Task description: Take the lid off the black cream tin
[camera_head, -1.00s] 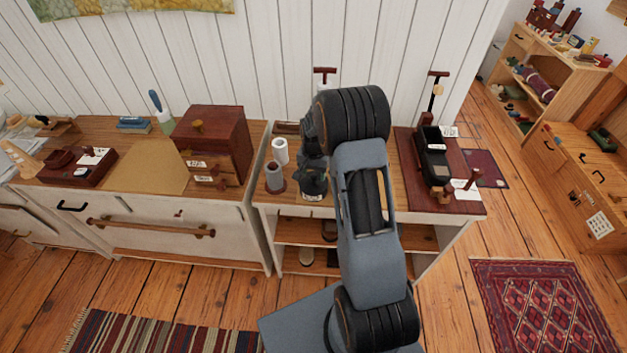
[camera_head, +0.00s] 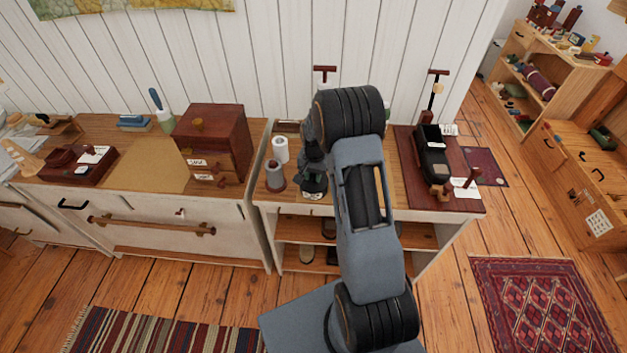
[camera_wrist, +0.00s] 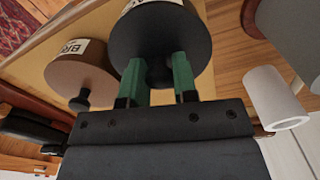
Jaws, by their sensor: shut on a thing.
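The black cream tin (camera_wrist: 150,32) is in the upper middle of the wrist view, its round black top facing the camera. A white label shows on its side. My gripper (camera_wrist: 159,68) has its two green fingers on either side of the small black knob on the lid, shut on it. I see no clear gap between lid and tin. In the head view my arm largely hides the gripper, and a dark tin (camera_head: 313,187) shows below it on the shelf top.
A brown tin (camera_wrist: 85,72) with its own knob and label stands close beside the black one. A white cylinder (camera_head: 281,149) and a grey cylinder (camera_head: 275,177) stand to the left. A dark red board (camera_head: 455,198) with a black object (camera_head: 432,154) lies to the right.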

